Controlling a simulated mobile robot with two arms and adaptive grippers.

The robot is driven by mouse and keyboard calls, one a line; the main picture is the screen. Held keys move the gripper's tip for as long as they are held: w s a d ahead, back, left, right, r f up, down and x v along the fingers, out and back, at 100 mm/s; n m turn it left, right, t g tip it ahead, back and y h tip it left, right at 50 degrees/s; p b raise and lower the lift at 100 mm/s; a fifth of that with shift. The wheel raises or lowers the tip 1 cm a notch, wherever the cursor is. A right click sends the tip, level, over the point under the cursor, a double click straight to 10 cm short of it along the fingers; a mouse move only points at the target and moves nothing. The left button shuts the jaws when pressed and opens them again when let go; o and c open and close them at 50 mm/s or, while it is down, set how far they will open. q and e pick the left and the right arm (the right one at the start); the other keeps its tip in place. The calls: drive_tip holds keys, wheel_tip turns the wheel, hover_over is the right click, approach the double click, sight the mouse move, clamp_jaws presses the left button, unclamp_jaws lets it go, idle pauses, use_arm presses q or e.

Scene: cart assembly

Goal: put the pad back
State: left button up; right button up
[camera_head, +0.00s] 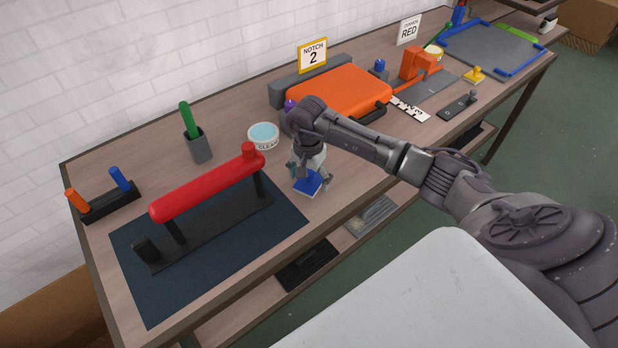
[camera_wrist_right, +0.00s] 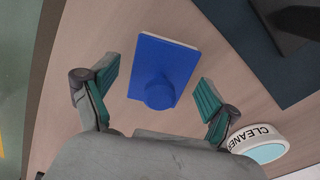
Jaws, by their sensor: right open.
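The blue pad (camera_head: 308,186) lies on the wooden table, just right of the dark mat. In the right wrist view, the pad (camera_wrist_right: 165,55) is a flat blue block with a round knob on top. My right gripper (camera_head: 311,176) is directly over the pad, pointing down. Its teal fingers are open, one on each side of the pad, with a gap to each side. I cannot tell how far above the table the fingertips are. The tub labelled CLEANER (camera_head: 263,136) has a pale blue top and stands behind the gripper. My left gripper is not in view.
A red bar on a black stand (camera_head: 206,188) sits on the dark mat (camera_head: 145,295) to the left. A green-handled tool stands in a grey holder (camera_head: 198,146). An orange case (camera_head: 340,90) lies behind my right arm. The table's front edge is close to the pad.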

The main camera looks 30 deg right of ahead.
wheel_tip(320, 180, up, 12)
drive_tip(key=shift+a+f+b, duration=0.1)
drive_tip(key=shift+a+b, duration=0.05)
drive_tip(key=shift+b, duration=0.6)
